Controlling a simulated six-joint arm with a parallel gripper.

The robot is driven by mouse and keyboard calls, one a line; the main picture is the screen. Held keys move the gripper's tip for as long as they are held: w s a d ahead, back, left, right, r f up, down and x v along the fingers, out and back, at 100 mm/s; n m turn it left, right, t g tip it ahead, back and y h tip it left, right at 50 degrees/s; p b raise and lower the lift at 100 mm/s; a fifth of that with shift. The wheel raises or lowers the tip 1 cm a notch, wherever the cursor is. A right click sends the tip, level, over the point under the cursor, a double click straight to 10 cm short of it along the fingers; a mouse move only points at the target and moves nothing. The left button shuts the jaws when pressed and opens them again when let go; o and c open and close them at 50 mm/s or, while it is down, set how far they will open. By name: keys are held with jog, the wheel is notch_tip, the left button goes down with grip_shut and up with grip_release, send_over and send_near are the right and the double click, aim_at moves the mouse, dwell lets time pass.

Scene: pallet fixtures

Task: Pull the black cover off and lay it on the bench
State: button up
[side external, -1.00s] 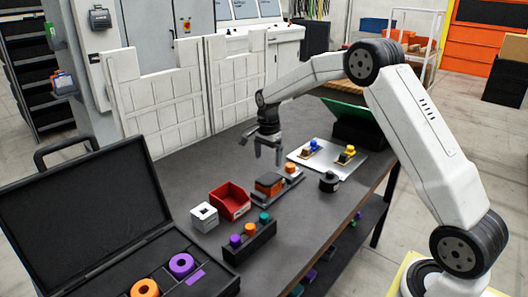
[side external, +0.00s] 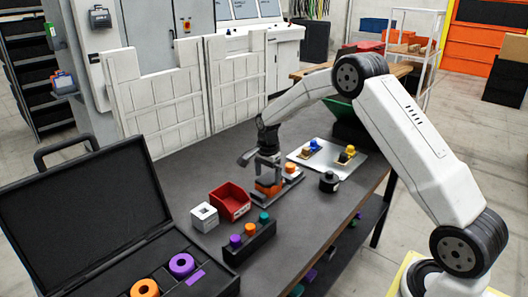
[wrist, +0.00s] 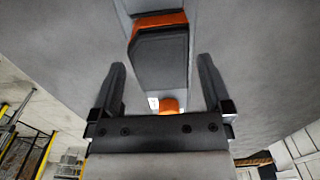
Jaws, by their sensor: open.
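The black cover (wrist: 160,57) sits on an orange block (wrist: 158,20) in the wrist view, with orange showing along its edges. In the side view the block (side external: 268,189) stands on a grey fixture (side external: 287,190), and my gripper hides most of the cover. My gripper (side external: 268,174) points down directly over the block. In the wrist view my gripper (wrist: 161,80) has its fingers spread wide, one on each side of the cover's near end. I see gaps between fingers and cover. The bench (side external: 185,180) is dark grey.
An orange knob (side external: 290,168) stands on the same fixture. A red bin (side external: 230,201), a white block (side external: 204,217), a rack with coloured pegs (side external: 249,241) and a black round part (side external: 329,182) are nearby. Bare bench lies left of the fixture.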

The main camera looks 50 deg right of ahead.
aim_at(268, 179)
jog(key=shift+f, duration=0.5)
grip_shut()
jog(key=shift+r, duration=0.65)
dwell(0.5)
jog(key=shift+r, duration=2.2)
